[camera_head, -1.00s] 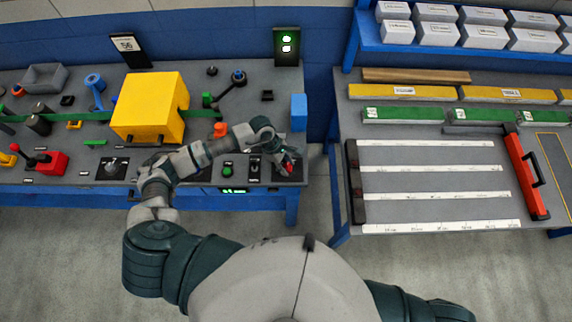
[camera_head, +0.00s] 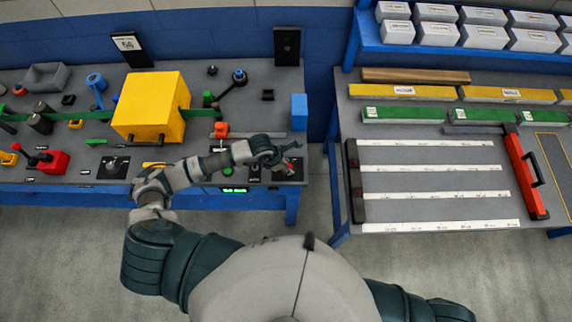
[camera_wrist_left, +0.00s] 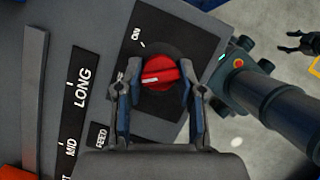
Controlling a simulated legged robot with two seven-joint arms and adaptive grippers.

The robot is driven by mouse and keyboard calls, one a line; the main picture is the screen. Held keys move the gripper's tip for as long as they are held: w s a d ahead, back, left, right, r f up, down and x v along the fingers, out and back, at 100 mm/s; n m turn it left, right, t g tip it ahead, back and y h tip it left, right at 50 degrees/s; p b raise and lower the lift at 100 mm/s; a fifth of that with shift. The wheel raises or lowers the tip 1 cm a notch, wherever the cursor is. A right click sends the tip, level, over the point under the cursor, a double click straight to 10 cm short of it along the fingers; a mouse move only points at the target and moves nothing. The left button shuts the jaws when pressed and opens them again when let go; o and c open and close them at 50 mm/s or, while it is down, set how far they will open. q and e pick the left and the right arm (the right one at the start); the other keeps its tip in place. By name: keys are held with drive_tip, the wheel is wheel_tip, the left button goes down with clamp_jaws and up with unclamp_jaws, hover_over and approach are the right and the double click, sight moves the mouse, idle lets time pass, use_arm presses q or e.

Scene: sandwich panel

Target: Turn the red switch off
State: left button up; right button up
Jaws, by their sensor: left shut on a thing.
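The red switch (camera_wrist_left: 158,73) is a round rotary knob on a black plate, seen close in the left wrist view. Its white pointer line lies nearly level in that picture, turned away from the tick beside the ON label (camera_wrist_left: 137,33). My left gripper (camera_wrist_left: 155,88) is shut on the knob, one finger on each side. In the head view my left gripper (camera_head: 287,163) is at the right end of the bench, mostly covering the red switch. My right gripper (camera_wrist_left: 300,42) shows small at the upper right of the wrist view, its fingers apart and empty.
The FEED plate (camera_wrist_left: 100,137) and the LONG/MID scale (camera_wrist_left: 80,95) lie beside the switch. A yellow box (camera_head: 150,105) and blue block (camera_head: 299,112) stand on the grey bench. The signal box (camera_head: 287,45) behind is dark. A second table (camera_head: 430,180) stands right, across a gap.

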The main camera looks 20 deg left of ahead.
use_arm(q)
drive_tip(key=shift+w+r+n, duration=0.1)
drive_tip(key=shift+w+n, duration=0.1)
drive_tip(key=shift+n, duration=0.2)
drive_tip(key=o, duration=1.1)
drive_tip(key=shift+o, duration=0.2)
drive_tip(key=v, duration=1.1)
drive_tip(key=shift+s+a+r, duration=0.15)
drive_tip(key=shift+s+r, duration=0.1)
drive_tip(key=shift+r, duration=0.05)
